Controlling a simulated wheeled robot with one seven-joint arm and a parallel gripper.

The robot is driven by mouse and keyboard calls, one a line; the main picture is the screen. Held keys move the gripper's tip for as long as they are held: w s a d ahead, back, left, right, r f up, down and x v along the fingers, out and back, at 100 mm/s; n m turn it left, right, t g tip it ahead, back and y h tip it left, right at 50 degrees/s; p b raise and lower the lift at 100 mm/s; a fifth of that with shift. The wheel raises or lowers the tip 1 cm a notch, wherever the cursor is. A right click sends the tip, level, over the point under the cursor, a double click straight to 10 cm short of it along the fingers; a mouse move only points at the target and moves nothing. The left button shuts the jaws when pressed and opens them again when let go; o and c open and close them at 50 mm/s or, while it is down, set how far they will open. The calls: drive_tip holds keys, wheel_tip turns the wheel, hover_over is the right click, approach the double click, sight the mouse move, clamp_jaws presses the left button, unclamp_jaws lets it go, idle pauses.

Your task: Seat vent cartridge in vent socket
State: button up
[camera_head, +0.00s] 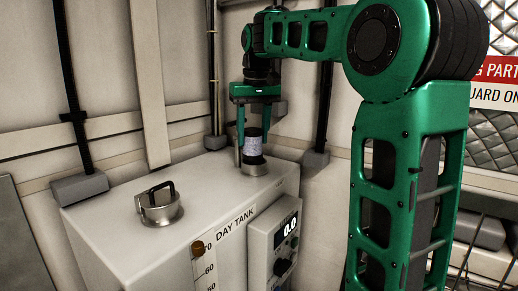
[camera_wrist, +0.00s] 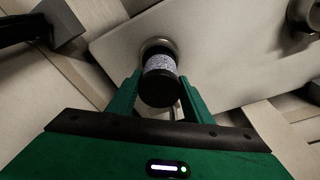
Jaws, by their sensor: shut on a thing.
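The vent cartridge (camera_head: 253,143) is a dark cylinder with a pale speckled band. It stands roughly upright at the vent socket (camera_head: 254,168), a metal ring on the tank top near its back right corner. My gripper (camera_head: 254,140) points down with its fingers on both sides of the cartridge, shut on it. In the wrist view the cartridge (camera_wrist: 160,80) lies between the fingers (camera_wrist: 158,92), and the socket ring (camera_wrist: 157,44) shows just beyond its lower end. The cartridge's lower end is hidden, so I cannot tell how deep it sits.
The day tank (camera_head: 110,215) has a flat, mostly clear top. A metal filler cap with a black handle (camera_head: 160,204) stands on it to the left. A control box (camera_head: 273,250) with a display is on the tank's front. Dark vertical pipes (camera_head: 215,70) run behind.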

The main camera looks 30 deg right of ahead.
sight(254, 147)
drive_tip(key=shift+s+d+f, duration=0.1)
drive_tip(key=shift+d+f, duration=0.05)
drive_tip(key=shift+f, duration=1.85)
drive_tip(key=o, duration=1.2)
drive_tip(key=shift+o, duration=0.2)
drive_tip(key=shift+r, duration=0.1)
drive_tip(key=r, duration=0.5)
drive_tip(key=s+r, duration=0.1)
drive_tip(key=r, duration=0.1)
drive_tip(key=shift+a+r, duration=0.2)
drive_tip(key=shift+r, duration=0.05)
drive_tip(key=shift+s+d+r, duration=0.1)
drive_tip(key=shift+s+r, duration=0.1)
drive_tip(key=shift+r, duration=0.8)
drive_tip(key=shift+s+r, duration=0.2)
drive_tip(key=shift+r, duration=0.8)
